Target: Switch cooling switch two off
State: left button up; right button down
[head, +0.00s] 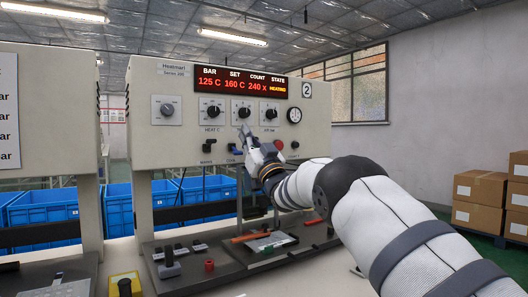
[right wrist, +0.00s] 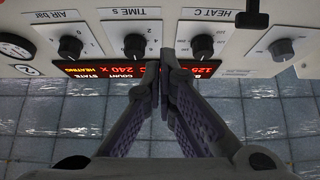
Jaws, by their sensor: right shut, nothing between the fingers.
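The cream control panel (head: 150,135) of machine 2 fills the middle of the head view. Under its dials sits a small blue switch (head: 234,151), with a label above it that seems to begin with "COOL". The gripper partly crowds it, and its on or off position is too small to tell. My right gripper (head: 244,132) is in front of the panel, just above and right of the blue switch, below the middle dial. In the right wrist view its fingers (right wrist: 172,75) are together and empty. I cannot tell whether they touch the panel. My left gripper is out of view.
A black switch (head: 208,147) sits left of the blue one, and a red button (head: 278,145) sits to the right. Dials (head: 241,111) and a red display (head: 238,80) are above. A bench with small tools (head: 265,241) lies below. Blue crates (head: 110,205) stand behind.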

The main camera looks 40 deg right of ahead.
jog(key=v, duration=0.9)
jog(key=shift+f, duration=0.6)
jog(key=shift+s, duration=0.1)
